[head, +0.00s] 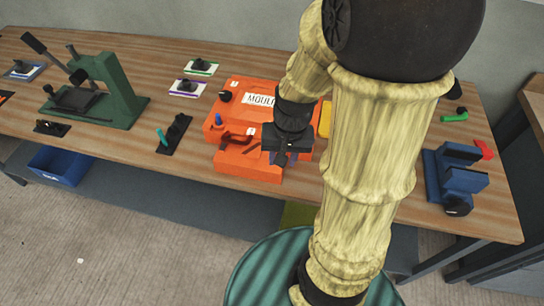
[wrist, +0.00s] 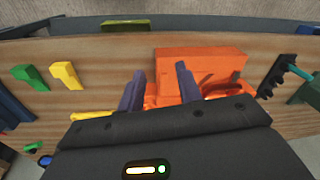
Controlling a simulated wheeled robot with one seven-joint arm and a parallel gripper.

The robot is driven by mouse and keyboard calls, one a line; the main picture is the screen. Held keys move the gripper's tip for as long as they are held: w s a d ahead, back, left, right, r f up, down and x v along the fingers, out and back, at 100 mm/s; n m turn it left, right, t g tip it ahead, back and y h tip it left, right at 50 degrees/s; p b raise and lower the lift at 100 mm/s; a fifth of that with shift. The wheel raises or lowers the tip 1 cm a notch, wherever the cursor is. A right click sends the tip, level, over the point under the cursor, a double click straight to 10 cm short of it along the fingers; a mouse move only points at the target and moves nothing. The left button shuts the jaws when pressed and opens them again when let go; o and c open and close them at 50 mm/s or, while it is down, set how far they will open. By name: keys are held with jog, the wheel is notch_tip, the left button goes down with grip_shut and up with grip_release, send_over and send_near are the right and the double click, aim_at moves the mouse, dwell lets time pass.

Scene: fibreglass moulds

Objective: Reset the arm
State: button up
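My arm (head: 370,160) reaches down from the upper right over the bench in the head view. My gripper (head: 284,158) hangs over the front of the orange machine (head: 245,165), which has a white label starting "MOUL". In the wrist view my gripper's (wrist: 158,85) two dark fingers stand well apart, with only bench and part of the orange machine (wrist: 205,65) seen between and behind them. Nothing shows held. The head view does not make clear whether the gripper touches the machine; my arm hides its right side.
The wooden bench (head: 150,75) carries a green press (head: 115,90) at left, a black stand (head: 174,134) left of the machine, and a blue vise (head: 456,175) at right. A green piece (head: 455,117) lies behind the vise. A blue bin (head: 60,165) sits below the bench.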

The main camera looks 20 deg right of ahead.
jog(key=a+n, duration=0.1)
jog(key=a+r+n+t, duration=0.1)
jog(key=a+n, duration=0.1)
jog(key=n, duration=0.1)
jog(key=shift+s+r+t+h, duration=0.3)
jog(key=shift+t+h, duration=0.1)
jog(key=shift+d+r+p, duration=0.1)
jog(key=shift+r+p, duration=0.35)
jog(key=shift+r, duration=0.05)
jog(key=shift+w, duration=0.1)
dwell(0.7)
jog(key=shift+d, duration=0.1)
